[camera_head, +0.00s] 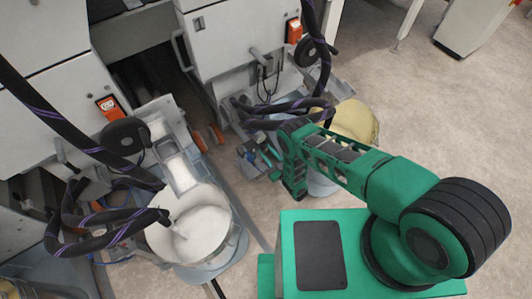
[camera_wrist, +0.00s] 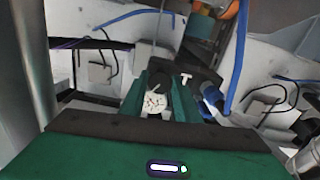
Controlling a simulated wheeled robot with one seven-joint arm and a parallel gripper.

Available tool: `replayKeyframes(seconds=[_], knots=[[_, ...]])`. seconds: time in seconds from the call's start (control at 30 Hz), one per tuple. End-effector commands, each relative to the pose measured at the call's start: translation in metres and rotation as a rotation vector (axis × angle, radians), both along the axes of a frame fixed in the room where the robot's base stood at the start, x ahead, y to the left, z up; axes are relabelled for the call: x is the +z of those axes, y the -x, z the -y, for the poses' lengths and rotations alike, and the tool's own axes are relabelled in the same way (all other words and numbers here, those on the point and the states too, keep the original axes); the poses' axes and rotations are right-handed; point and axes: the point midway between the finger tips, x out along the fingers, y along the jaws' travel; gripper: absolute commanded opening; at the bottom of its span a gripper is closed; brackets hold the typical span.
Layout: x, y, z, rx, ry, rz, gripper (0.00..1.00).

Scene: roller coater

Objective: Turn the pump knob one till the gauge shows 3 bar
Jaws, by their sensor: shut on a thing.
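In the wrist view the green fingers of my gripper (camera_wrist: 160,76) reach forward to a dark knob (camera_wrist: 157,84) and are shut on it; the fingers and shadow partly hide it. A small round gauge with a white face (camera_wrist: 154,102) shows just below the knob, between the fingers. Its needle and numbers are too small to read. In the head view my gripper (camera_head: 268,158) is at the pump fittings beside the right-hand machine; the knob and gauge cannot be made out there.
A white T-shaped handle (camera_wrist: 185,78) and blue hoses (camera_wrist: 238,55) are close to the right finger. In the head view, thick black hoses (camera_head: 285,108) hang near my gripper. An open bucket of white liquid (camera_head: 205,230) stands at left.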

Motion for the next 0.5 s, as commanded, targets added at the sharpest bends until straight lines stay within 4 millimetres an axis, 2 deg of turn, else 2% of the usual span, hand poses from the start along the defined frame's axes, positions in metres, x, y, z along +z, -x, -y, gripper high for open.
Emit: replayKeyframes(seconds=[0.27,0.5], knots=[[-0.0008,0.0012,0.0009,0.000,0.126,0.082,0.07],[-0.0011,0.0017,0.0009,0.001,0.306,0.204,0.07]])
